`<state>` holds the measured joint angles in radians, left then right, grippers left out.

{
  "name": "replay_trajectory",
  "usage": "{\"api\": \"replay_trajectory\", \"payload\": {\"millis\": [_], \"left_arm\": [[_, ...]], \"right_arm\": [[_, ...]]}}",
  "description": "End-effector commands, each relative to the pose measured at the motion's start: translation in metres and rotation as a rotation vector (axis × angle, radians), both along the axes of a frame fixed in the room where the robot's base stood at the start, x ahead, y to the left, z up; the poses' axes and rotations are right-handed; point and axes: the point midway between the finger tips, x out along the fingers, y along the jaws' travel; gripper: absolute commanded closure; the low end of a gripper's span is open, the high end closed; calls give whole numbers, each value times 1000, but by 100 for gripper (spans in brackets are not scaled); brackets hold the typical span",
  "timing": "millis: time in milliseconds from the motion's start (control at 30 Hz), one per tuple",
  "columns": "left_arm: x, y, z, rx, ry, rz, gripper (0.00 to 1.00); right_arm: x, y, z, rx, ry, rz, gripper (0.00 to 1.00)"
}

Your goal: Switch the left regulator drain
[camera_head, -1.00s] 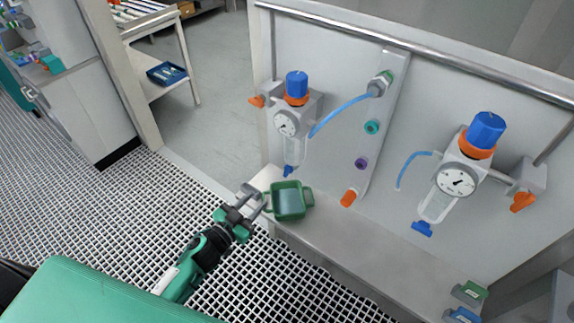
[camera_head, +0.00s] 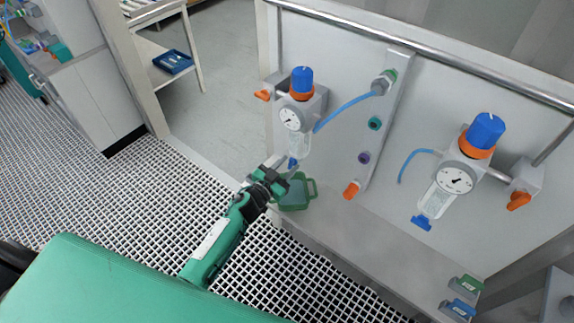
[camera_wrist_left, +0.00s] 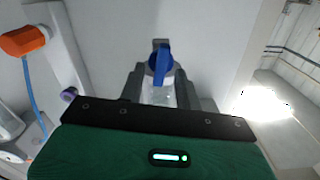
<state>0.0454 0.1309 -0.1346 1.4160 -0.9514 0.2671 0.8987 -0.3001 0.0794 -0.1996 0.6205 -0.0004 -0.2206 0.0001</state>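The left regulator (camera_head: 297,112) hangs on the grey panel, with a blue knob, orange ring, round gauge and clear bowl (camera_head: 300,145). Its small blue drain (camera_head: 292,164) is at the bowl's bottom. In the left wrist view the blue drain (camera_wrist_left: 161,62) shows with the clear bowl (camera_wrist_left: 158,95) behind it. My left gripper (camera_head: 287,168) is at the drain, its fingers spread. In the wrist view the left gripper (camera_wrist_left: 159,78) has one finger on each side of the drain and bowl; contact cannot be told. My right gripper is not in view.
A blue hose (camera_head: 345,110) runs from the regulator to the port strip. An orange valve (camera_head: 263,95) is left of it. A second regulator (camera_head: 458,175) hangs at right.

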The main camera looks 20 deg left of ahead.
Motion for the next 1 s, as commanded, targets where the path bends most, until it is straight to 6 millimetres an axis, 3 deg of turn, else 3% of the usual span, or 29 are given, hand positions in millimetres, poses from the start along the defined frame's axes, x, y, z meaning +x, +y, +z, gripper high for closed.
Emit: {"api": "replay_trajectory", "payload": {"millis": [267,467,1000], "left_arm": [[1,-1,0,0,0,0,66],[1,-1,0,0,0,0,100],[1,-2,-2,112,-40,0,100]], "right_arm": [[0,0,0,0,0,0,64],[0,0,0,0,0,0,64],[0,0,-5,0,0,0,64]]}}
